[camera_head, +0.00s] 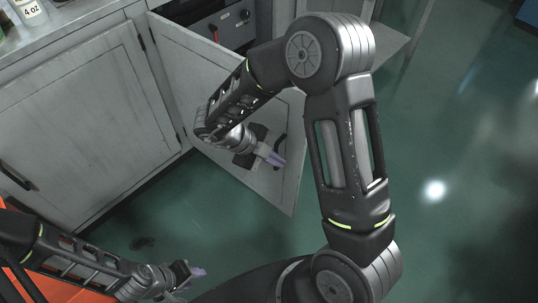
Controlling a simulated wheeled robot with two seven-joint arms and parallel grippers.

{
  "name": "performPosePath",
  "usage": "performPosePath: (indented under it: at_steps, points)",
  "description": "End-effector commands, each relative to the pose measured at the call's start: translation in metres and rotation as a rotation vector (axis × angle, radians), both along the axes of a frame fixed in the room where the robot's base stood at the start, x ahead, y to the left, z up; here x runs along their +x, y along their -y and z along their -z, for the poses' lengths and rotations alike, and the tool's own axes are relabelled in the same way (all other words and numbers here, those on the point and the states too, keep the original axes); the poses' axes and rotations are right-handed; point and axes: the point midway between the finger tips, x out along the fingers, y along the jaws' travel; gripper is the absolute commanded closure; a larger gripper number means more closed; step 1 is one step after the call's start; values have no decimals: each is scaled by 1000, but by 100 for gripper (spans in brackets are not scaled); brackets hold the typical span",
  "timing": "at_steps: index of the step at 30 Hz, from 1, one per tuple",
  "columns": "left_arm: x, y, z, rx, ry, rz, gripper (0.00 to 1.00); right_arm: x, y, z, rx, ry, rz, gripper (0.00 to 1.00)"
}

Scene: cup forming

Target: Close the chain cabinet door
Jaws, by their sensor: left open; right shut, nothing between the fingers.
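The cabinet door (276,190) is a grey panel hinged at its left side, standing open out from the cabinet over the green floor. A dark handle (281,148) shows near its free edge. My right gripper (275,160) is shut and empty in front of the door's face, close to the handle. I cannot tell whether it touches the door or handle. My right arm hides part of the door's upper edge and the cabinet opening. My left gripper (199,274) is open and empty at the bottom left, over the floor and away from the door.
The open cabinet holds dark equipment (222,24) with knobs. A shut grey cabinet door (90,120) with a dark handle stands to the left. Bottles (28,8) stand on the counter above. Another open panel (385,45) is behind my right arm. The floor at right is clear.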

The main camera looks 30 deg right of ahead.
Motion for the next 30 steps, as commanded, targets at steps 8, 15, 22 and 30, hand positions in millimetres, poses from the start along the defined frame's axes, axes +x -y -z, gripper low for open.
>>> performPosePath:
  at_steps: [8,15,22,30]
  points:
    - [0,0,6,0,0,1,59,-3,36,35,-1,2,2,100]
    - [0,0,6,0,0,1,59,7,59,35,1,0,0,100]
    - [0,0,6,0,0,0,59,8,62,35,2,1,-1,100]
    - [0,0,6,0,0,0,59,8,64,35,1,1,-3,100]
